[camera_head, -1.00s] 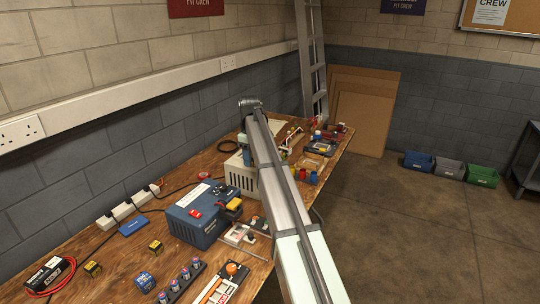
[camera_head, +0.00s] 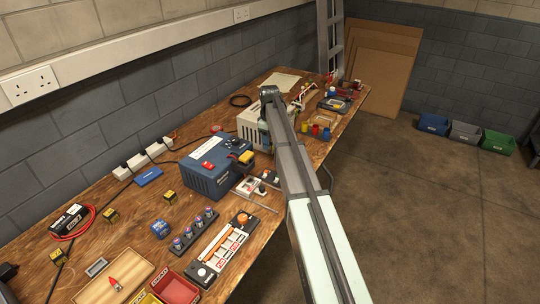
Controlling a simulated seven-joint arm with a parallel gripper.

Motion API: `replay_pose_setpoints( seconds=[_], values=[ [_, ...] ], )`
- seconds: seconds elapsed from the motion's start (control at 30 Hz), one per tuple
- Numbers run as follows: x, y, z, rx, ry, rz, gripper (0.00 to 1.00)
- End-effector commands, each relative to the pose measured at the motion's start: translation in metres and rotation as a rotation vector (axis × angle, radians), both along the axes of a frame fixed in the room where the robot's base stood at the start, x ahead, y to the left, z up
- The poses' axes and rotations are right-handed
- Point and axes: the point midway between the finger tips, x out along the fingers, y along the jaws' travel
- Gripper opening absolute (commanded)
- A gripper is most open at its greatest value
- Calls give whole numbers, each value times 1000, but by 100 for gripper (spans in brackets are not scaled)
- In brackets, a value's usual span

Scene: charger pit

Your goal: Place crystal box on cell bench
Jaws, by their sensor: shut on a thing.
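The workbench (camera_head: 130,215) has a brown wooden top and runs from the front left to the far wall. My gripper (camera_head: 264,138) hangs below the wrist at the far end of my arm, beside a beige vented box, and its fingers are mostly hidden. It is shut on a small blue-teal thing that shows only in part. I cannot tell whether that thing is the crystal box. A small blue box (camera_head: 160,228) stands on the bench at the left, apart from the gripper.
A blue powered unit (camera_head: 212,168) and the beige box (camera_head: 250,122) stand near the gripper. A row of cells in a black holder (camera_head: 195,228), a long panel (camera_head: 225,250) and a wooden tray (camera_head: 115,283) fill the front. Bare wood lies at the left.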

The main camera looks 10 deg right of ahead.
Motion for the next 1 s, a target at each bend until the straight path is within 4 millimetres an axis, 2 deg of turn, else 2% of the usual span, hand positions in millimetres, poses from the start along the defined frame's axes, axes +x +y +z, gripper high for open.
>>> replay_pose_setpoints(
  seconds=[0.03, 0.2, 0.53, 0.8, 1.0],
  values=[
    [-1, 0, -12, 0, 3, 0, 15],
    [-1, 0, -39, 0, 1, 0, 15],
    [0, 0, -58, 0, 1, 0, 15],
    [0, 0, -88, 0, 1, 0, 15],
    [0, 0, -89, 0, 0, 0, 15]
  ],
)
